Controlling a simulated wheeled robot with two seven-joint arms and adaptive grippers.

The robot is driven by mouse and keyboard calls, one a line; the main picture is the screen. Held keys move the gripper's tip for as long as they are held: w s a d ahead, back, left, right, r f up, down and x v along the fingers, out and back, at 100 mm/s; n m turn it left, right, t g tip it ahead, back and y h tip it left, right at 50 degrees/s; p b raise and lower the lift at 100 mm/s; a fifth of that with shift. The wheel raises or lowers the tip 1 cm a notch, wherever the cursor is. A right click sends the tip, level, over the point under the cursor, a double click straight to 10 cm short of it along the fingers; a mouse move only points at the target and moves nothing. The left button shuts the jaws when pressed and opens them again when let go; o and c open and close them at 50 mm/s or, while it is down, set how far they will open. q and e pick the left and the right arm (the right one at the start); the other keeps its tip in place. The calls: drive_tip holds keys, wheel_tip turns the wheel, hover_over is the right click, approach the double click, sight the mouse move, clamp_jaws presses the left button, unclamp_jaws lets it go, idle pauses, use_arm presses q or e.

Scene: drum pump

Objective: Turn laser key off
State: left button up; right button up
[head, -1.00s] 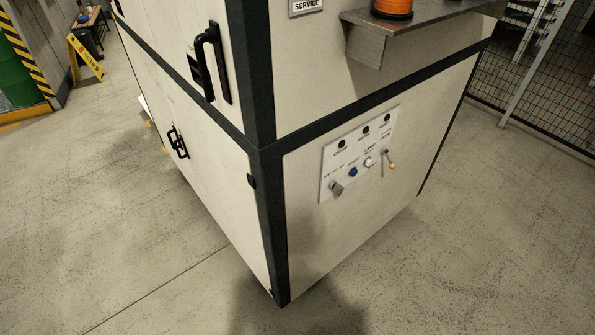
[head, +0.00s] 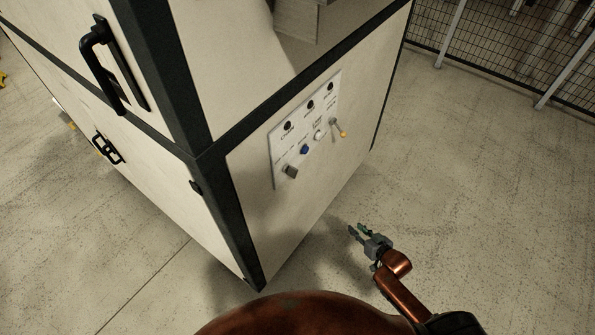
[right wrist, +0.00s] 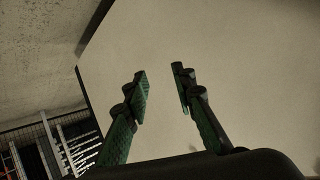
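A white control panel (head: 305,130) is on the cream cabinet's right face in the head view. It carries a grey knob (head: 290,171) at lower left, a blue button (head: 304,149), a white button (head: 318,135) and a lever-like switch with a yellow end (head: 341,132) at right. The labels are too small to tell which control is the laser key. My right gripper (head: 357,230) is below and right of the panel, apart from it. In the right wrist view its green-padded fingers (right wrist: 160,80) are open and empty, facing the plain cabinet side. My left gripper is not in view.
The cream cabinet (head: 232,150) has dark edge trim and black handles (head: 103,62) on its left face. Bare floor (head: 480,200) lies to the right, and a mesh fence (head: 490,55) stands behind.

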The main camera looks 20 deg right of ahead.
drive_tip(key=w+a+r+t+y, duration=0.1)
drive_tip(key=w+a+r+y, duration=0.2)
drive_tip(key=r, duration=0.6)
drive_tip(key=w+a+r+t+y, duration=0.1)
drive_tip(key=w+a+r+t, duration=0.3)
drive_tip(key=r, duration=0.6)
drive_tip(key=n+g+y, duration=0.2)
drive_tip(key=y, duration=0.3)
approach(297, 171)
drive_tip(key=x, duration=0.7)
drive_tip(key=f+x, duration=0.1)
drive_tip(key=x, duration=0.2)
clamp_jaws()
